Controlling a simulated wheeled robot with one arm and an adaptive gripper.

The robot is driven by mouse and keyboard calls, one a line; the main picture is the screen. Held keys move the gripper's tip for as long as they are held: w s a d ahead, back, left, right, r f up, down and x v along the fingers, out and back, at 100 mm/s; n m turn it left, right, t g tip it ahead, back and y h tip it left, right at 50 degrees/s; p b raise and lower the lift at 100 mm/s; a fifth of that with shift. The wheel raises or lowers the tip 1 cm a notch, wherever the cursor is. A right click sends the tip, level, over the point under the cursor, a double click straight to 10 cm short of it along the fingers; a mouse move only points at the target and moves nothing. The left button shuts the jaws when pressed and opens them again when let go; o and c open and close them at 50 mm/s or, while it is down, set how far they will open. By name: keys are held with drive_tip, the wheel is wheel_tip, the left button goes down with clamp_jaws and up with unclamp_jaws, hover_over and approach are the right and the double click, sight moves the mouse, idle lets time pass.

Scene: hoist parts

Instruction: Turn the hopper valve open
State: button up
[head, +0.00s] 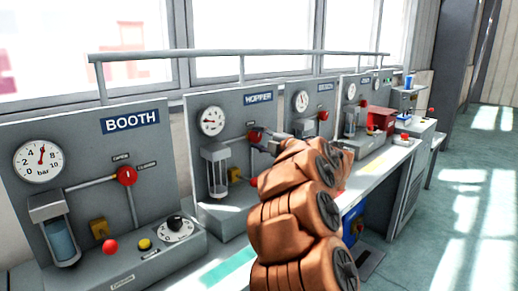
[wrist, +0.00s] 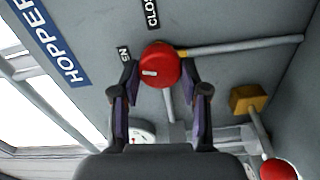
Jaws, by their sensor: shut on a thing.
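The hopper valve is a round red knob with a small white mark, and it shows in the wrist view (wrist: 160,62) between my two fingers. In the head view the red knob (head: 254,135) sits on the grey HOPPER panel (head: 283,107), partly hidden by my gripper. My gripper (wrist: 159,70) is shut on the knob, one finger at each side. Part of a CLOSED label (wrist: 151,14) shows above the knob in the wrist view. An OPEN label (wrist: 123,54), partly covered, lies to the knob's left, by my left finger.
The BOOTH panel (head: 84,145) stands at the left with its own red valve (head: 126,175). A yellow block (wrist: 248,98) and a red button (wrist: 278,170) lie right of my gripper in the wrist view. A rail (head: 240,53) runs above the panels. The floor at the right is clear.

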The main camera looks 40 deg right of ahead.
drive_tip(key=shift+f+n+b, duration=0.1)
drive_tip(key=shift+n+b, duration=1.5)
drive_tip(key=shift+n, duration=0.3)
drive_tip(key=o, duration=1.1)
drive_tip(key=shift+o, duration=0.2)
drive_tip(key=s, duration=1.2)
drive_tip(key=shift+a, duration=0.1)
